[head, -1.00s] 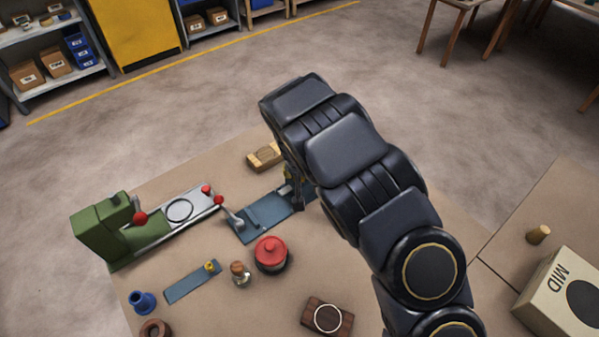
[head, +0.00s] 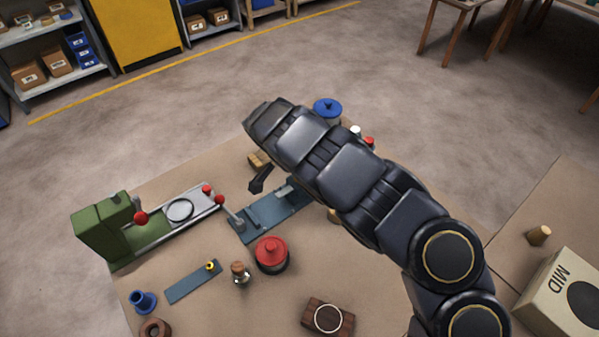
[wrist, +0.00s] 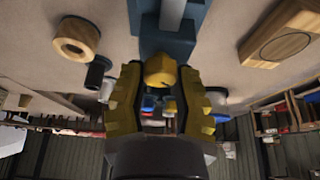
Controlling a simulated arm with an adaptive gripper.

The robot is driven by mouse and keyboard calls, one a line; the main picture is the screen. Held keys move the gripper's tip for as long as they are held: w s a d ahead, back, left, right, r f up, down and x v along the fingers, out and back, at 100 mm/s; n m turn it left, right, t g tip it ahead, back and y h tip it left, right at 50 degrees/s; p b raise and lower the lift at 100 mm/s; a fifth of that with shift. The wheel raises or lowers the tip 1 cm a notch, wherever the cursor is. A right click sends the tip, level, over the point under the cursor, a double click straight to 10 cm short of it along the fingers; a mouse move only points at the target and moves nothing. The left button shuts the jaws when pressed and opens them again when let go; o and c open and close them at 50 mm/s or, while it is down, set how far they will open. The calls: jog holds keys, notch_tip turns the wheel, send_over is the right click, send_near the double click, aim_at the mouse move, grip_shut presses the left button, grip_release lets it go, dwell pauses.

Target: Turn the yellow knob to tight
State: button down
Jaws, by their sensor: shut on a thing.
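The yellow knob (wrist: 160,70) sits at the near end of a blue-grey fixture (wrist: 150,46) in the wrist view. My gripper (wrist: 159,78) has a finger on each side of the knob and is shut on it. The knob's sides are partly covered by the fingers. In the head view the fixture (head: 262,221) lies on the table, its right end under my arm. My fingertips and the held knob are hidden there. I cannot read any tight mark.
A red-lidded pot (head: 271,252), a green machine with red knobs (head: 104,231) and a small blue plate (head: 190,286) with another yellow piece stand nearby. In the wrist view a wooden ring (wrist: 76,40) and black cylinder (wrist: 97,72) are left, a wooden block (wrist: 275,47) right.

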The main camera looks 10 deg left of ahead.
jog(key=shift+m, duration=0.6)
jog(key=shift+g, duration=0.3)
jog(key=shift+h, duration=0.3)
jog(key=c, duration=0.6)
grip_release()
jog(key=shift+c, duration=0.2)
jog(key=v, duration=1.2)
jog(key=shift+d, duration=0.1)
